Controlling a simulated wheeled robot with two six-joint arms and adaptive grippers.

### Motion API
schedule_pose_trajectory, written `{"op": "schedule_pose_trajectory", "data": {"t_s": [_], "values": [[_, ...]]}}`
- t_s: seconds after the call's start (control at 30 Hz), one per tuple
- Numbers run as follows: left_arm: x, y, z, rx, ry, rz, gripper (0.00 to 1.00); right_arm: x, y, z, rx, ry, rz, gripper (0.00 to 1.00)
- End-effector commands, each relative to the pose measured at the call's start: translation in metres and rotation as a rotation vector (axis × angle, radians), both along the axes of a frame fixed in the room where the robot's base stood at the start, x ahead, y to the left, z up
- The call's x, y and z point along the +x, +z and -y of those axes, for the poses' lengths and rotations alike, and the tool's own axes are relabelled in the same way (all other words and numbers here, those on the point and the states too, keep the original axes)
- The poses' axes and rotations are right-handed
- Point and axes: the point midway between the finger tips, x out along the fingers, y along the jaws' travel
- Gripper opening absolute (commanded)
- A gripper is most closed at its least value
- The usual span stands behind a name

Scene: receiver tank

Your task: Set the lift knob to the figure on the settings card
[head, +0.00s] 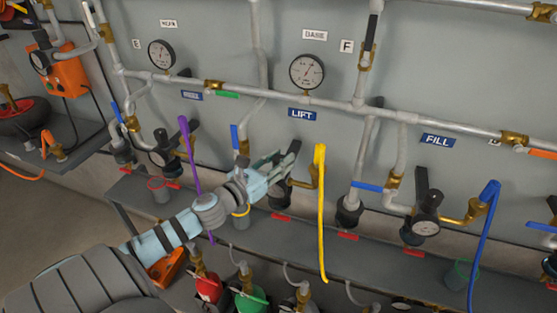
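The blue LIFT sign (302,114) is on the grey wall panel, in the middle of the head view. Below it, a dark regulator body (281,198) stands on the pipe line, largely covered by my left gripper. The lift knob cannot be made out; my gripper hides that area. My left gripper (290,157) reaches in from the lower left, its fingers at or just in front of the regulator. Whether the fingers touch it or are closed is unclear. I cannot make out a settings card. My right gripper is not in view.
A yellow hose (322,225) hangs just right of my gripper, and a purple hose (189,155) hangs to its left. The FILL sign (437,140) and a blue hose (484,235) are at the right. A grey ledge (315,232) runs below the fittings.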

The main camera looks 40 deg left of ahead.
Motion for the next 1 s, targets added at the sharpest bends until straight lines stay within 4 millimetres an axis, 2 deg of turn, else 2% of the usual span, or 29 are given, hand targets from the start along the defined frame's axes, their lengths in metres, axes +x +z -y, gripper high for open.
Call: {"op": "schedule_pose_trajectory", "data": {"t_s": [0.03, 0.1, 0.27, 0.47, 0.8, 1.0], "values": [[0.000, 0.000, 0.000, 0.001, 0.001, 0.000, 0.09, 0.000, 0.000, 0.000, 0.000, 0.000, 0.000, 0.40], [0.000, 0.000, 0.000, 0.001, 0.001, 0.000, 0.03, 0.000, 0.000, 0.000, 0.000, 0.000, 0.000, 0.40], [0.000, 0.001, -0.001, 0.001, 0.010, 0.000, 0.03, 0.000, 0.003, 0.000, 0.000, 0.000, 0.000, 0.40], [0.000, 0.003, -0.001, -0.002, 0.063, 0.001, 0.03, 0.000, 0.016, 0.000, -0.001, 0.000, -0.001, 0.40], [0.000, 0.003, 0.001, -0.005, 0.298, -0.001, 0.03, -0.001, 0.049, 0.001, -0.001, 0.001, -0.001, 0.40], [0.001, 0.001, 0.002, -0.004, 0.484, 0.000, 0.03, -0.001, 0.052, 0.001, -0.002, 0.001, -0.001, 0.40]]}}
